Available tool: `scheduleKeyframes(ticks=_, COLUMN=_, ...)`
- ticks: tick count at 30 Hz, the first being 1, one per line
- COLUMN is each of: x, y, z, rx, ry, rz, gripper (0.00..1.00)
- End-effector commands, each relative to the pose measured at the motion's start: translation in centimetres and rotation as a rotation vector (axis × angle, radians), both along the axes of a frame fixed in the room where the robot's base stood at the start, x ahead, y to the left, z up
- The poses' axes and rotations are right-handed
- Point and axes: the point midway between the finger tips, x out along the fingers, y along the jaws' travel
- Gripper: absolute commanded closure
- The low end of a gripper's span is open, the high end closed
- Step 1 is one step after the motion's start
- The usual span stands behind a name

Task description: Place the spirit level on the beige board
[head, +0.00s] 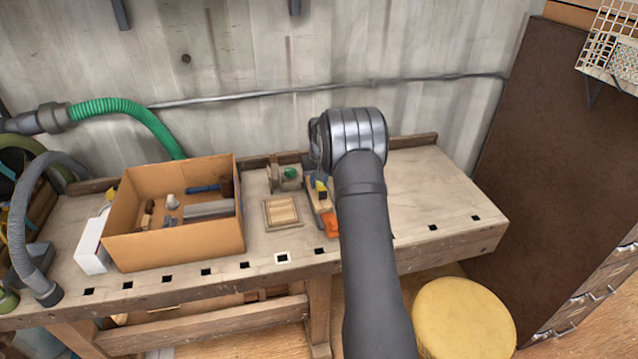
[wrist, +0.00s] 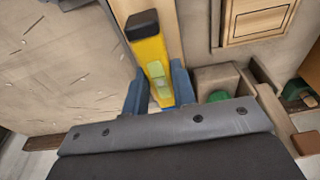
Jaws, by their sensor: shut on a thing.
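The spirit level (wrist: 153,62) is yellow with a black end cap and a pale green vial. In the wrist view my gripper (wrist: 158,88) has its blue fingers on both sides of it, shut on it. The level lies over a long wooden piece (wrist: 128,8); I cannot tell whether they touch. In the head view a small yellow part of the level (head: 319,185) shows left of my arm. The beige board (head: 282,212) is a small framed square on the bench, left of my gripper. Part of it shows at the wrist view's upper right (wrist: 259,21). Its visible top is bare.
A cardboard box (head: 172,245) holding several tools stands left of the board. A green-topped item (head: 289,173) sits behind the board. An orange-ended part (head: 331,225) lies beside the board's right side. The workbench (head: 440,200) is clear on the right.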

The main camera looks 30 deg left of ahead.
Motion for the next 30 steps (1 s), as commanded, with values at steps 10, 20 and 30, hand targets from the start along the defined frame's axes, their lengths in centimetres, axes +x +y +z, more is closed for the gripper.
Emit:
scheduleKeyframes(ticks=10, x=0.0, y=0.0, z=-0.9, rx=0.001, ry=-0.002, rz=0.0, gripper=1.0)
scheduleKeyframes(ticks=20, x=0.0, y=0.0, z=-0.9, rx=0.0, ry=-0.001, rz=0.0, gripper=0.54)
scheduleKeyframes(ticks=30, x=-0.2, y=-0.3, z=2.1, rx=0.003, ry=-0.004, rz=0.0, gripper=0.54)
